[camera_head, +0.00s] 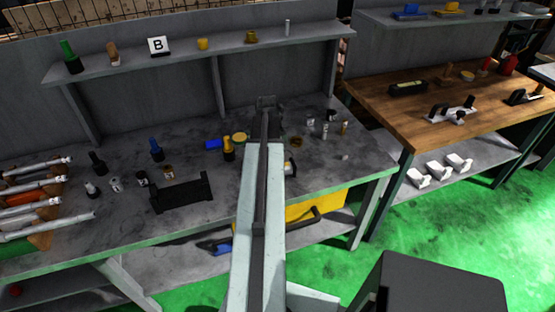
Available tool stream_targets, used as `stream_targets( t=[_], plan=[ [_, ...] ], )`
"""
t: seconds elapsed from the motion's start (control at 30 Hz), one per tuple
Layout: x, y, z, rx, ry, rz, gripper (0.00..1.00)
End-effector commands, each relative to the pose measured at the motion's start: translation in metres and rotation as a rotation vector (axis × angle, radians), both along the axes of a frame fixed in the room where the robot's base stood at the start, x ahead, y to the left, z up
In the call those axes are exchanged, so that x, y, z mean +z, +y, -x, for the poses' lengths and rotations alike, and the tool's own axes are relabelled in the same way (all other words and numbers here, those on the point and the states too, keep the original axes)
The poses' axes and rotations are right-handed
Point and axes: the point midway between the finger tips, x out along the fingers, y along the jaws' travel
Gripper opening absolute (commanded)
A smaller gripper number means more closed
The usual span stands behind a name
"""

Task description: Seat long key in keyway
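My arm reaches away from me over the grey workbench (330,172), and its far end, my gripper (266,102), is small and dark in front of the bench's back panel. I cannot make out its fingers or anything between them. Several pale shafts (35,184) lie side by side at the bench's left end; no keyway can be made out on them. A black cradle-like fixture (181,193) stands near the front edge, left of my arm, with no shaft in it. I cannot pick out the long key; my arm hides part of the bench.
A shelf (130,67) with a "B" sign (158,46) runs above. A wooden-topped bench (400,111) stands at right. Green floor (460,220) is open in front of it.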

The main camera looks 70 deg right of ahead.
Motion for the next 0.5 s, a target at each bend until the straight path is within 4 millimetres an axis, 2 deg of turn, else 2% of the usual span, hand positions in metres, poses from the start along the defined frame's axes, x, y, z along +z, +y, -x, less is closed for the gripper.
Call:
stream_targets(
  t=[0.33,0.37,0.43,0.5],
  plan=[
    [-0.0102,0.0,0.0,0.0,0.0,0.0,0.0],
    [-0.0099,0.0,0.0,0.0,0.0,0.0,0.16],
    [-0.0088,0.0001,0.0,0.0,0.0,0.0,0.35],
    [-0.0088,0.0,0.0,0.0,0.0,0.0,0.38]
  ],
)
